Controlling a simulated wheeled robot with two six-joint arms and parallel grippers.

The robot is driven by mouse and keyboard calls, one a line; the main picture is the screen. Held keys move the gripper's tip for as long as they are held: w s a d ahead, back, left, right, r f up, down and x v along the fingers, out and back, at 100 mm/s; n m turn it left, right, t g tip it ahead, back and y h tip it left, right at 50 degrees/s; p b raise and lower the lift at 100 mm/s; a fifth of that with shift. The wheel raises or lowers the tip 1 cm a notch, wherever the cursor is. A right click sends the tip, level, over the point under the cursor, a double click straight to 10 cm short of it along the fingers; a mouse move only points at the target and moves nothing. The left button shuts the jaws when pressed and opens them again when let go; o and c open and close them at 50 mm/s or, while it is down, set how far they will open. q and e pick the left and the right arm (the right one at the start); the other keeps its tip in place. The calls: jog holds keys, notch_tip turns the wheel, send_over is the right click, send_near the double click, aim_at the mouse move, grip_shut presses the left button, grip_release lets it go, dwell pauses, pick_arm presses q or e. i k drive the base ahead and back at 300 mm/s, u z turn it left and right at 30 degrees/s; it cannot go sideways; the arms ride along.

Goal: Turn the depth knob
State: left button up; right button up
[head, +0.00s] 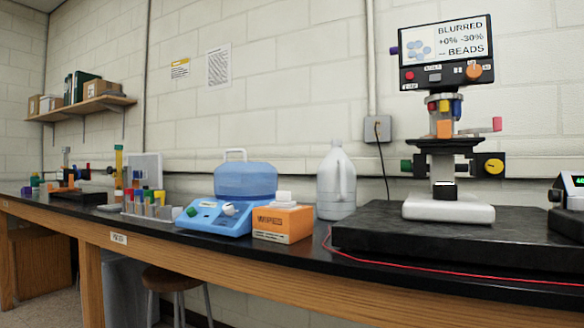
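A microscope-like instrument stands at the right of the head view, with a white base (449,208) and a screen (447,47) reading "BLURRED +0% -30% — BEADS". An orange knob (474,72) is on the panel under the screen. A yellow dial with a dark pointer (494,167) sits on a black block at the right of the stage (446,146). A green knob (406,166) is at the stage's left, a purple knob (394,51) at the screen's left edge. No legible label tells which is the depth knob. Neither gripper is in view.
The instrument stands on a dark slab (375,236) on the bench. To its left are a white jug (336,184), an orange wipes box (283,222) and a blue device (207,218). A red cord (420,267) runs along the slab's front. A black device (568,205) is at the right edge.

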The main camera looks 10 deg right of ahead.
aim_at(406, 166)
jog(key=u, duration=0.8)
jog(key=i, duration=1.55)
jog(key=z, duration=2.6)
jog(key=k, duration=0.5)
jog(key=u, duration=0.65)
jog(key=i, duration=0.45)
jog(key=u, duration=0.35)
